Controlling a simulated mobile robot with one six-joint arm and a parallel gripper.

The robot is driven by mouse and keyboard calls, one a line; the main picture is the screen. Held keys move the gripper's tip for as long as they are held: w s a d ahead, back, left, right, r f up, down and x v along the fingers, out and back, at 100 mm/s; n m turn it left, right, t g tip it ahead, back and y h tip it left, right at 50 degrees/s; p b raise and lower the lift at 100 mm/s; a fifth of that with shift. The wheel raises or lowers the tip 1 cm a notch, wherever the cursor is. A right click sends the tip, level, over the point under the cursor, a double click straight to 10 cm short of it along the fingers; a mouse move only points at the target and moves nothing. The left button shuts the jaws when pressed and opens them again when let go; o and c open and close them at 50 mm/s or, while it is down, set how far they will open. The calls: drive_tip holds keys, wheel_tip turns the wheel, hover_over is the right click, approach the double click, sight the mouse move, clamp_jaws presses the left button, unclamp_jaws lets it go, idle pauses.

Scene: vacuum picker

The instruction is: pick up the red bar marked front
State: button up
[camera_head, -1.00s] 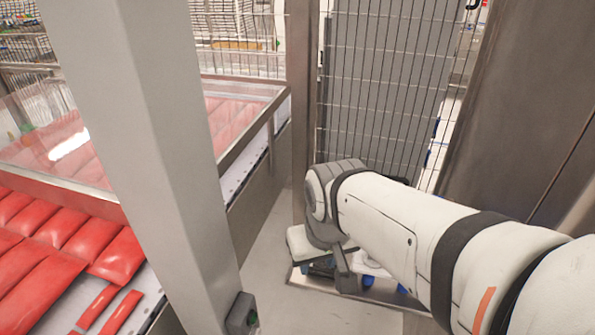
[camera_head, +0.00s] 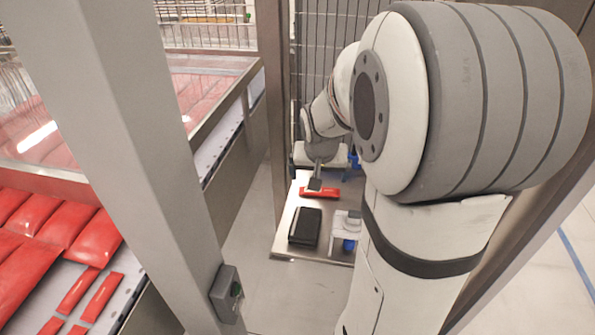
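A red bar (camera_head: 328,193) lies on a metal plate (camera_head: 284,247) beyond my arm in the head view. My gripper (camera_head: 314,187) is small and dark at the end of my arm. It appears just over the left part of this bar and covers some of it. Whether it touches the bar, and whether its fingers are open or shut, I cannot tell. Two narrow red bars, a left one (camera_head: 77,291) and a right one (camera_head: 101,298), lie on the conveyor at the lower left. No "front" marking is readable on any bar.
A black box (camera_head: 305,226) and a white-and-blue object (camera_head: 345,232) stand on the plate near the red bar. A grey post (camera_head: 120,130) with a dark switch box (camera_head: 227,293) stands between conveyor and plate. Large red packs (camera_head: 62,222) fill the conveyor. A wire fence rises behind.

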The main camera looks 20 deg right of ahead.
sight(325, 192)
drive_tip(key=x, duration=0.6)
drive_tip(key=shift+s+f, duration=0.1)
drive_tip(key=shift+f, duration=0.3)
drive_tip(key=shift+c, duration=0.3)
drive_tip(key=c, duration=0.7)
